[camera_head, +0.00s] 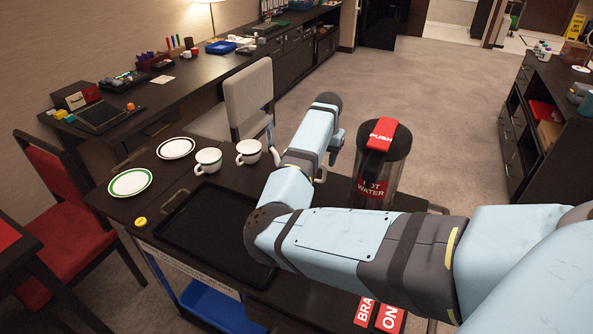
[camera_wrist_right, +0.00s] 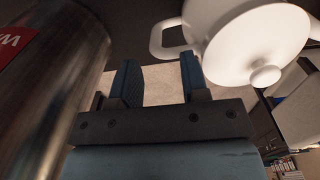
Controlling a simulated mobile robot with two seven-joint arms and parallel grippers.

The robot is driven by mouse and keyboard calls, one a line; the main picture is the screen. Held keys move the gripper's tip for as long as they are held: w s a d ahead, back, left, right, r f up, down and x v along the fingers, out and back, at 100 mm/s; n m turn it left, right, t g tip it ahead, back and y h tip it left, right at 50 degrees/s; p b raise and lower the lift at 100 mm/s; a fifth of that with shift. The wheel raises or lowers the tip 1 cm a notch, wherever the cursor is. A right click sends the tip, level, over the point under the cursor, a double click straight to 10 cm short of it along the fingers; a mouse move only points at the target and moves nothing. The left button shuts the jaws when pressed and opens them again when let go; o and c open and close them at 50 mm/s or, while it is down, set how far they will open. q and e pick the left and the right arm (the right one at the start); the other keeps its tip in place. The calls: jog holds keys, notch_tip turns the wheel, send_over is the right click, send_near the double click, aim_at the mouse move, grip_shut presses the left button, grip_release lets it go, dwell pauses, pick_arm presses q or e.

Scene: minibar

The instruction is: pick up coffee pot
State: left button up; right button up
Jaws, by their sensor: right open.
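A white pot (camera_wrist_right: 262,42) with a round lid knob fills the upper right of the right wrist view, and its loop handle (camera_wrist_right: 158,40) points left. In the head view my right arm hides most of it; a pale spout-like part (camera_head: 272,140) shows just left of the arm. My right gripper (camera_wrist_right: 161,70) is open and empty. In the wrist view its two fingers lie just below the handle, and I see no clear contact. In the head view the fingers are largely hidden by the arm. My left gripper is out of view.
A steel hot water dispenser (camera_head: 392,172) with a red push top stands close right of my wrist; it also fills the wrist view's left side (camera_wrist_right: 45,100). Two cups (camera_head: 208,161) (camera_head: 249,152), plates (camera_head: 130,182) and a black tray (camera_head: 190,235) occupy the cart's left.

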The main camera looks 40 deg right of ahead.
aim_at(325, 169)
jog(key=f, duration=0.4)
jog(key=shift+s+d+f, duration=0.1)
jog(key=shift+s+f, duration=0.15)
jog(key=shift+f, duration=0.1)
jog(key=shift+r, duration=0.1)
grip_shut()
jog(key=shift+s, duration=0.1)
dwell(0.6)
